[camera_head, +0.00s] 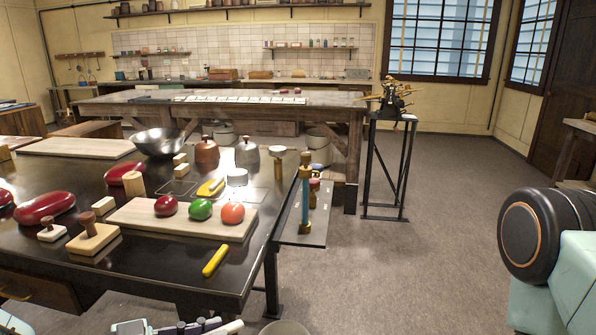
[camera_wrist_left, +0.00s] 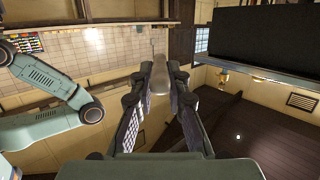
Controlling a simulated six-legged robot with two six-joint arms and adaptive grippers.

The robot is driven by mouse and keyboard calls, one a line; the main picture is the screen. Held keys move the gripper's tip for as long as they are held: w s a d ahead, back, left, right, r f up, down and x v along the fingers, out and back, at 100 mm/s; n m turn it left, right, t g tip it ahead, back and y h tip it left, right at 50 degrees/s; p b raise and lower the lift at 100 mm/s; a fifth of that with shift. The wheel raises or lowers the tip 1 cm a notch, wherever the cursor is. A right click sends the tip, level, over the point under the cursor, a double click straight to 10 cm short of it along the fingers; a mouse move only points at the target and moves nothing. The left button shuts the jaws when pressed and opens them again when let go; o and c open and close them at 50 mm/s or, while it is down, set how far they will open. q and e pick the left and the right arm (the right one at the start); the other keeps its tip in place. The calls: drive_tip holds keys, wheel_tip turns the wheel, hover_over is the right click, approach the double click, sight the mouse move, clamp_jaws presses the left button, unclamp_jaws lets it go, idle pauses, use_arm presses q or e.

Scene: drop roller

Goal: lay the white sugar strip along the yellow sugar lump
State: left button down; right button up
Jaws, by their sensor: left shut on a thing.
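In the wrist view my left gripper (camera_wrist_left: 159,78) is shut on a pale, narrow piece (camera_wrist_left: 160,80), which looks like the white sugar strip and stands up between the dark fingers. The table and lumps are out of that view. In the head view a short yellow bar (camera_head: 215,261) lies at the front right edge of the dark table (camera_head: 150,262); it may be the yellow sugar lump. Another yellow piece (camera_head: 210,188) lies behind the board. My right gripper is not in view.
A wooden board (camera_head: 140,216) holds red (camera_head: 165,205), green (camera_head: 201,209) and orange (camera_head: 232,212) balls. Red loaf-shaped lumps (camera_head: 45,207) and wooden stamps (camera_head: 93,236) lie left. A metal bowl (camera_head: 159,142) and pots stand behind. Open floor (camera_head: 390,265) lies right.

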use_arm(q)
drive_tip(key=shift+w+r, duration=0.1)
drive_tip(key=shift+r, duration=0.25)
drive_tip(key=w+a+r+n+t+y+p, duration=0.1)
drive_tip(key=w+a+r, duration=0.1)
drive_tip(key=w, duration=0.1)
drive_tip(key=w+a+r+n+t+y+p, duration=0.1)
drive_tip(key=w+r+p, duration=0.1)
drive_tip(key=w+r, duration=0.1)
drive_tip(key=w+a+r+n+t+y+p, duration=0.1)
drive_tip(key=w+a+r, duration=0.1)
drive_tip(key=w, duration=0.1)
drive_tip(key=shift+w+a+r, duration=0.3)
drive_tip(key=shift+r, duration=0.05)
drive_tip(key=w+a+r+n+t+y, duration=0.1)
drive_tip(key=w+a+n+y, duration=0.2)
drive_tip(key=a, duration=0.3)
drive_tip(key=w+a+r+n+t+y+p, duration=0.1)
drive_tip(key=w+a+r+n+t+y, duration=0.1)
drive_tip(key=w+a+n+y, duration=0.2)
drive_tip(key=a+y, duration=0.1)
drive_tip(key=a, duration=0.1)
drive_tip(key=shift+w+a+r+t+y, duration=0.2)
drive_tip(key=shift+w+a+t+y, duration=0.1)
